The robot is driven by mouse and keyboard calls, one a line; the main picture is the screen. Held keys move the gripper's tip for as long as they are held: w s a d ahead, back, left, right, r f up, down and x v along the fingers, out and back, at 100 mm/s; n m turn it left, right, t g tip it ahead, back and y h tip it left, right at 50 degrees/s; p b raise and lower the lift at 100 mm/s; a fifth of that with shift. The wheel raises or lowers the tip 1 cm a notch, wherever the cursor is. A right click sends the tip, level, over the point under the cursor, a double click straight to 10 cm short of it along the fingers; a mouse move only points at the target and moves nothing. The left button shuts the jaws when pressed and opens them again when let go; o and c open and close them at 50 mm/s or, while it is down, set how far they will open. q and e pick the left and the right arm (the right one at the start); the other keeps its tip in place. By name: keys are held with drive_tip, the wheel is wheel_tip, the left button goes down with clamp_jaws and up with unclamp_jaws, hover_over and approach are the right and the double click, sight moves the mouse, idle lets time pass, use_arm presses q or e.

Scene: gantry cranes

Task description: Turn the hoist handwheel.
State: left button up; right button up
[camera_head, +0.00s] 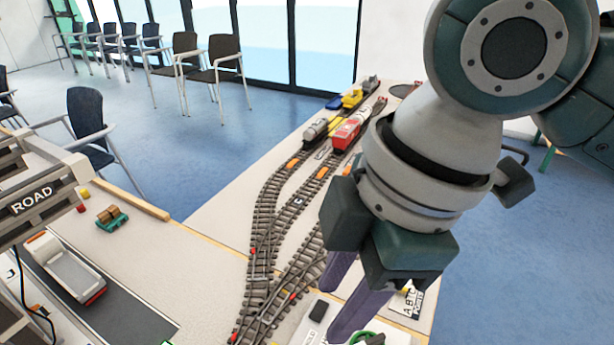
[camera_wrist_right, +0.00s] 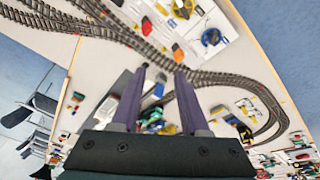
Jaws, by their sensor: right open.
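My right gripper (camera_head: 336,308) points down over the near part of the layout table, its two purple fingers spread apart with nothing seen between them. In the right wrist view the open fingers (camera_wrist_right: 161,72) stand above the tracks. A blue round wheel (camera_wrist_right: 211,37) lies beyond the fingertips in that view, apart from them. A yellow round part (camera_wrist_right: 182,9) shows at its top edge. In the head view a green ring (camera_head: 366,339) is cut off by the bottom edge, close to the fingers. I cannot tell which is the hoist handwheel. My left gripper is out of view.
Model tracks (camera_head: 270,215) run along the table, with a red wagon (camera_head: 351,128) and a grey tank wagon (camera_head: 315,130) at the far end. A frame marked ROAD (camera_head: 34,199) and a white truck (camera_head: 62,268) stand at left. Open blue floor lies right of the table.

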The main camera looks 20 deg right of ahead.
drive_tip(key=w+d+f+n+h+b, duration=0.1)
drive_tip(key=w+d+f+n+b, duration=0.15)
drive_tip(key=f+b, duration=0.65)
use_arm(q)
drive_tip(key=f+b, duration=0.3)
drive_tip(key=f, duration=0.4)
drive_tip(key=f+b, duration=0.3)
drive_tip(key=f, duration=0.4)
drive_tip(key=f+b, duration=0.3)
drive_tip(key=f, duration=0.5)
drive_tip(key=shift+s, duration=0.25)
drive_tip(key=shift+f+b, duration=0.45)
drive_tip(key=shift+b, duration=0.1)
use_arm(e)
drive_tip(key=g+h, duration=0.2)
approach(364, 344)
use_arm(q)
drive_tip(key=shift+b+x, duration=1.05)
drive_tip(key=shift+b, duration=0.05)
use_arm(e)
drive_tip(key=shift+n, duration=0.25)
wheel_tip(364, 344, down, 9)
drive_tip(key=shift+s+d+r, duration=0.1)
drive_tip(key=shift+s+d, duration=0.05)
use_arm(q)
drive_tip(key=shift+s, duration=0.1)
use_arm(e)
drive_tip(key=shift+c, duration=0.2)
clamp_jaws()
